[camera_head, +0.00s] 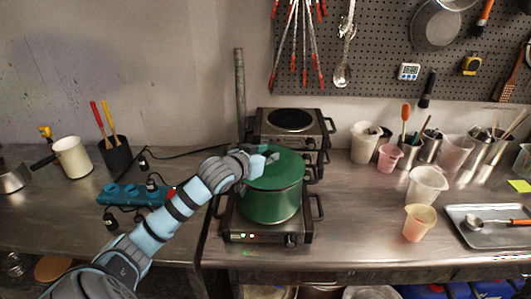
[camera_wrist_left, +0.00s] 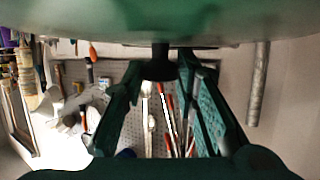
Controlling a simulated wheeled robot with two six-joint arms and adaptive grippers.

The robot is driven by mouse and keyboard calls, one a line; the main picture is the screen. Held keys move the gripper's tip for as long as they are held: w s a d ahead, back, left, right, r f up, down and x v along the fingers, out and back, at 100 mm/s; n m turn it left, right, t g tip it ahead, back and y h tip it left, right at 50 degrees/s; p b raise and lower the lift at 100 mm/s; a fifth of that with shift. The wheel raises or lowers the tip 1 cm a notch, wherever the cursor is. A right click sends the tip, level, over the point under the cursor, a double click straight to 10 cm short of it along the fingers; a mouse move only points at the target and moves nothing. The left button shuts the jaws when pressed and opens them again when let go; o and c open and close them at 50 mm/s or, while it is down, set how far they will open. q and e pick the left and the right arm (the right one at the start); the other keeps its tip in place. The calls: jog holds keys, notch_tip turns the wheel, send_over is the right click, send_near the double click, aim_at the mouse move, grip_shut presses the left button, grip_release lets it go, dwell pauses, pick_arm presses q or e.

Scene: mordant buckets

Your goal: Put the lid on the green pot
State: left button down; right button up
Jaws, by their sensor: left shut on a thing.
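The green pot (camera_head: 269,207) stands on the front hot plate (camera_head: 262,236). The green lid (camera_head: 283,172) is over the pot's mouth and looks roughly level. I cannot tell whether it rests fully on the rim or sits slightly above it. My left gripper (camera_head: 262,165) reaches in from the left at the lid's top. In the left wrist view, its fingers (camera_wrist_left: 161,78) are shut on the lid's black knob (camera_wrist_left: 158,62), with the green lid (camera_wrist_left: 90,25) across the top of the picture. My right gripper is not in view.
A second hot plate (camera_head: 290,121) stands behind, beside a metal post (camera_head: 240,95). A blue power strip (camera_head: 135,194) lies to the left. Cups, a pale beaker (camera_head: 426,186) and a metal tray (camera_head: 488,232) occupy the right side.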

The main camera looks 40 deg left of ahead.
pick_arm(q)
jog(key=shift+f, duration=0.15)
jog(key=shift+f, duration=0.35)
dwell(0.4)
jog(key=c, duration=1.2)
grip_release()
jog(key=v, duration=0.6)
jog(key=shift+s+a, duration=0.2)
jog(key=shift+s, duration=0.1)
jog(key=shift+s+d+r, duration=0.2)
jog(key=shift+s+d, duration=0.1)
jog(key=shift+s, duration=0.15)
jog(key=shift+w, duration=0.1)
